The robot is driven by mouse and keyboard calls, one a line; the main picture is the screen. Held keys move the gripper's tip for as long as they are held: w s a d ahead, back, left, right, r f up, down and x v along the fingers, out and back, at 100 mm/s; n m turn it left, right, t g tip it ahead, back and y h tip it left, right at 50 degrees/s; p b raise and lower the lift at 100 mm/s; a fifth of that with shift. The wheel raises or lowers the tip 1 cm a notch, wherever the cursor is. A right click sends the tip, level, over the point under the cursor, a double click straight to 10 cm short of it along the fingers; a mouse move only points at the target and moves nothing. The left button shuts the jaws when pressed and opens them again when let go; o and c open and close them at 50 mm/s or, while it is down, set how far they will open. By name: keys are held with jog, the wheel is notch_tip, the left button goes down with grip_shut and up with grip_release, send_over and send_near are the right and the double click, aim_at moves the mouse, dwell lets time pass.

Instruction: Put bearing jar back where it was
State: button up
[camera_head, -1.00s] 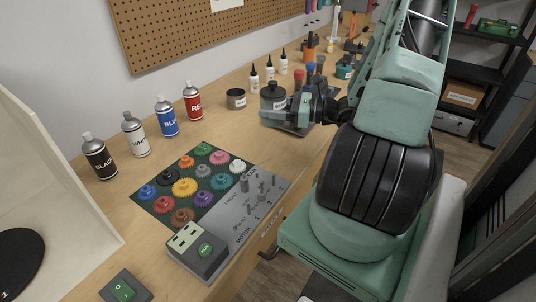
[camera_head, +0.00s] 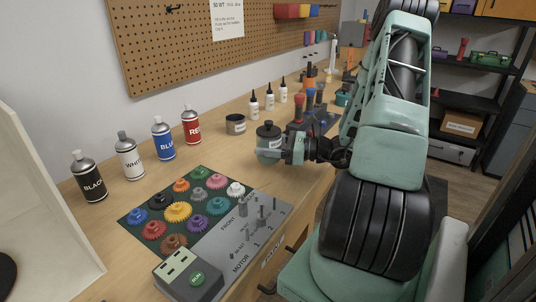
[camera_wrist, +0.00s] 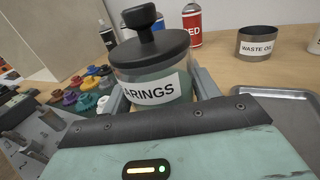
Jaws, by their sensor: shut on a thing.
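The bearing jar (camera_head: 268,134) is a clear jar with a black knobbed lid, held over the bench. In the wrist view the jar (camera_wrist: 150,65) looks upright, and its white label shows "ARINGS". My gripper (camera_head: 268,152) is shut on the jar, with one finger on each side of it, seen also in the wrist view (camera_wrist: 162,92). The jar's base is hidden behind the gripper body, so I cannot tell whether it touches the bench.
The waste oil tin (camera_head: 235,124) stands left of the jar. A grey metal tray (camera_wrist: 285,108) lies to the right. Spray cans (camera_head: 163,140) line the back left. The gear board (camera_head: 165,215) is in front. White dropper bottles (camera_head: 269,98) stand behind.

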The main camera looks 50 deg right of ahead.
jog(key=shift+f, duration=1.35)
jog(key=shift+f, duration=0.15)
jog(key=o, duration=1.1)
jog(key=shift+s+d, duration=0.1)
jog(key=shift+s, duration=0.05)
jog(key=b+v, duration=0.2)
jog(key=v, duration=0.9)
jog(key=shift+s+d, duration=0.15)
jog(key=shift+s, duration=0.2)
